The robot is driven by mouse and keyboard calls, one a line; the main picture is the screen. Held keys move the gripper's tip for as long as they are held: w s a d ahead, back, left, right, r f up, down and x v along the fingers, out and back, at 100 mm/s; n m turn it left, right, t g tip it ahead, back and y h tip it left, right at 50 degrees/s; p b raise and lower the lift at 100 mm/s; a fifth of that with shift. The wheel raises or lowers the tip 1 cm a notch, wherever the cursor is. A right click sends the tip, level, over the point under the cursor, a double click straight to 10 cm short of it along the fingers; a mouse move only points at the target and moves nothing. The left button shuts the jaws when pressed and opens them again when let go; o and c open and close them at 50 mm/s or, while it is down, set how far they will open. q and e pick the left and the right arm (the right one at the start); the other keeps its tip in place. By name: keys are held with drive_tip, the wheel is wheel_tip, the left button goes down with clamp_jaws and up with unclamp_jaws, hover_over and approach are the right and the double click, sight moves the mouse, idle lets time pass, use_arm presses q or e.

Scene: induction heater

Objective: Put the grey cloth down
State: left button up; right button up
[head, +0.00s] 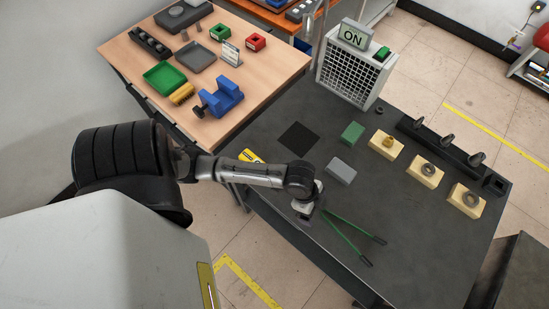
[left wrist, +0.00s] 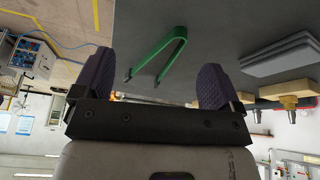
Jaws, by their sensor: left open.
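The grey cloth (head: 340,170) is a flat folded block lying on the dark table (head: 420,250). It also shows as grey layers at the upper right of the left wrist view (left wrist: 282,55). My left gripper (head: 303,211) is low over the table, in front of and to the left of the cloth and apart from it. Its two dark fingers (left wrist: 155,85) are spread in the left wrist view, with nothing seen held between them. My right gripper is not in view.
Green tongs (head: 345,237) lie open beside my left gripper. A green block (head: 352,132) and a black square mat (head: 299,138) lie behind the cloth. Several yellow blocks (head: 386,145) with metal parts stand to the right. A heater (head: 352,75) with an ON sign stands at the back.

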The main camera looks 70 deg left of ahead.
use_arm(q)
drive_tip(key=s+a+r+n+y, duration=0.1)
drive_tip(key=s+r+n+y, duration=0.2)
drive_tip(key=s+n, duration=0.4)
drive_tip(key=s, duration=0.5)
drive_tip(key=shift+a+r+t, duration=0.25)
drive_tip(key=shift+t, duration=0.05)
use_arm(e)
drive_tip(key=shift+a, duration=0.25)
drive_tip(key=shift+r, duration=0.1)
